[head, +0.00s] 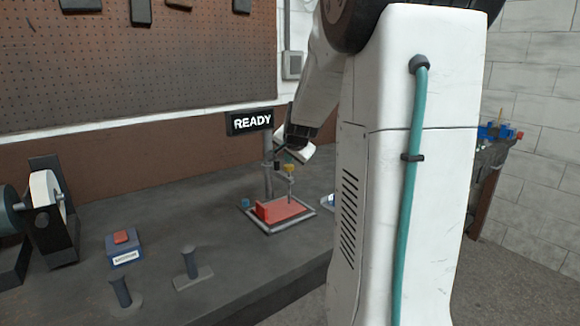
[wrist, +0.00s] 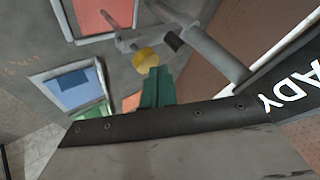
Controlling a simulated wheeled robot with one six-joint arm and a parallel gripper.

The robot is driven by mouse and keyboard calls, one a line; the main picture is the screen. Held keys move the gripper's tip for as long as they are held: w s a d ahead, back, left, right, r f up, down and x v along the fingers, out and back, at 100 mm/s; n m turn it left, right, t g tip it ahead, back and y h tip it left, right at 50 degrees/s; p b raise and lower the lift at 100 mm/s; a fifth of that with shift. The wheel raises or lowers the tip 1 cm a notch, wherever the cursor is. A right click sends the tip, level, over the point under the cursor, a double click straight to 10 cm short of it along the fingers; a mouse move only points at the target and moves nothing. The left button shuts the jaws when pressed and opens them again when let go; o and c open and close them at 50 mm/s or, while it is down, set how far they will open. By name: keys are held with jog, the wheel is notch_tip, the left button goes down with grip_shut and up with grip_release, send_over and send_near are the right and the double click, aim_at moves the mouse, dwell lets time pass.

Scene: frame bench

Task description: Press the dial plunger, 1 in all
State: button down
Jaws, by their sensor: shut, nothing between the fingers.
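The dial plunger has a round yellow cap (head: 289,168) on a grey arm of the stand (head: 268,170), above a red block (head: 282,209). The cap also shows in the wrist view (wrist: 146,60), with the red block (wrist: 100,14) beyond it. My gripper (head: 288,158) is shut and empty, just above the cap. In the wrist view its green fingers (wrist: 155,78) point at the cap, their tips right beside its edge. I cannot tell whether they touch it. A lit sign (head: 251,122) reads READY.
A blue block in a pale tray (wrist: 75,88) lies to one side of the stand. A box with a red button (head: 123,246), two grey posts (head: 190,265) and a grinder-like machine (head: 45,210) stand on the left of the bench.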

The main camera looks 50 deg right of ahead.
jog(key=shift+f, duration=1.15)
dwell(0.8)
jog(key=shift+r, duration=1.65)
jog(key=shift+r, duration=2.5)
jog(key=shift+a, duration=0.1)
